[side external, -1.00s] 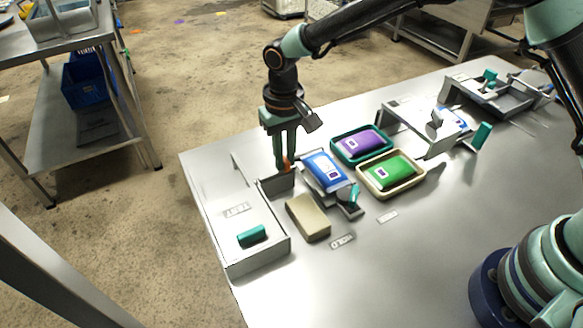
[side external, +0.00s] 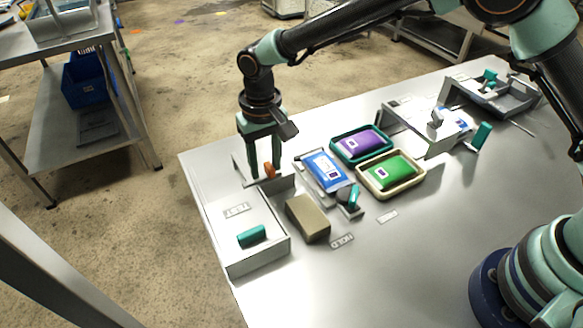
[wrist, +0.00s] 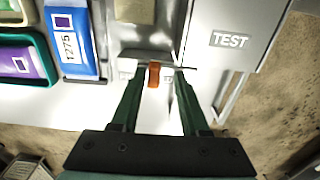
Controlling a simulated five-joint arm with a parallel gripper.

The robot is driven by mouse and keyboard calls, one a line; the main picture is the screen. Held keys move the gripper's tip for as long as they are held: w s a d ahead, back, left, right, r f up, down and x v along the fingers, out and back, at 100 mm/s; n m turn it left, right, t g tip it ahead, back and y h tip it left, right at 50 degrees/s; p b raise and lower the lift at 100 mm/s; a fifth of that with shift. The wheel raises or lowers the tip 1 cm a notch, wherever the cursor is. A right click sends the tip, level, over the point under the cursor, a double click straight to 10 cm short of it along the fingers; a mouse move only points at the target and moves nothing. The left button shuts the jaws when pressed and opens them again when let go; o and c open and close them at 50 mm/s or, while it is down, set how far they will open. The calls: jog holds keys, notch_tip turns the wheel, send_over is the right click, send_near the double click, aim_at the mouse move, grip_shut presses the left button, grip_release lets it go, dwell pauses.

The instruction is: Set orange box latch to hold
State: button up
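The orange latch (side external: 269,170) is a small upright tab at the back end of the grey box (side external: 262,222), at the table's left edge. In the wrist view the orange latch (wrist: 154,74) stands between my fingertips, with a visible gap on each side. My gripper (side external: 265,174) points down over it, and its two fingers (wrist: 157,80) are spread and hold nothing.
The box has a TEST label (wrist: 230,40) and a teal handle (side external: 252,236). A tan block (side external: 307,218), a blue pouch (side external: 323,170), a purple pouch (side external: 361,143) and a green pouch (side external: 390,173) stand to the right.

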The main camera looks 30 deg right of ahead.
aim_at(269, 165)
jog(key=shift+d, duration=0.1)
notch_tip(269, 165, up, 12)
dwell(0.7)
jog(key=s+d+r+t, duration=0.15)
jog(key=d+r, duration=0.25)
jog(key=d, duration=0.4)
jog(key=s+d+r+t, duration=0.1)
jog(key=s+d+r, duration=0.2)
jog(key=d+r, duration=0.35)
jog(key=s+d+f+t, duration=0.3)
jog(key=s+d+f, duration=0.1)
jog(key=s+d, duration=0.6)
jog(key=shift+s+d, duration=0.2)
jog(key=shift+d, duration=1.05)
